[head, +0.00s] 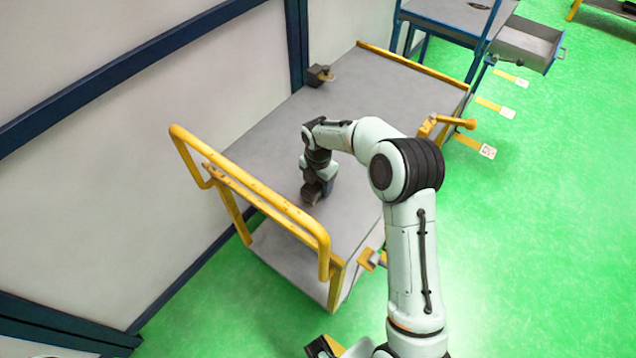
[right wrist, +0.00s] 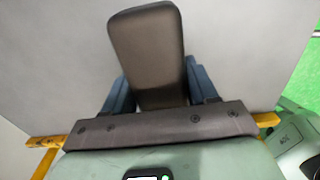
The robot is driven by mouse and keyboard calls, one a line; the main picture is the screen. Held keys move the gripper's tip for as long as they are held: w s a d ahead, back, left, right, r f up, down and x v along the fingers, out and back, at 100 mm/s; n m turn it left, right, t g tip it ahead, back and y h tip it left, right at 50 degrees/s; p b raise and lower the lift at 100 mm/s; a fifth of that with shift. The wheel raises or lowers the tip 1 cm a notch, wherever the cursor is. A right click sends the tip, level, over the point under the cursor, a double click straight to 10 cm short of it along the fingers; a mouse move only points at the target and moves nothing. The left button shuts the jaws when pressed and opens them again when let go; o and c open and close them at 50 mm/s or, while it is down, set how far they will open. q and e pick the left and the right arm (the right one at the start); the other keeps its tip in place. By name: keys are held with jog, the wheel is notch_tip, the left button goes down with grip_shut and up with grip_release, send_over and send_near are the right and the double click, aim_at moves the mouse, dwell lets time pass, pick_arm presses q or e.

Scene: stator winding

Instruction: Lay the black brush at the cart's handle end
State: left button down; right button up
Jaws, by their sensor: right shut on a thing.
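The cart (head: 365,90) has a grey top and a yellow handle (head: 262,206) at its near left end. My right gripper (head: 313,194) is low over the cart top, close beside the handle. In the right wrist view, my right gripper (right wrist: 155,98) is shut on the black brush (right wrist: 147,50), a dark rounded block between its blue-grey fingers. In the head view the brush is mostly hidden by the gripper. I cannot tell if the brush touches the cart top.
A small dark box (head: 319,75) sits at the cart's back edge by the wall. A blue-framed bench with an open drawer (head: 525,45) stands at the top right. Yellow brackets (head: 450,123) stick out from the cart's right side. The cart top around my gripper is clear.

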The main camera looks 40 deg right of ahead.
jog(key=o, duration=1.1)
jog(key=shift+f, duration=0.1)
jog(key=shift+o, duration=0.2)
notch_tip(320, 180, up, 12)
jog(key=shift+r+p, duration=0.15)
jog(key=shift+p, duration=0.45)
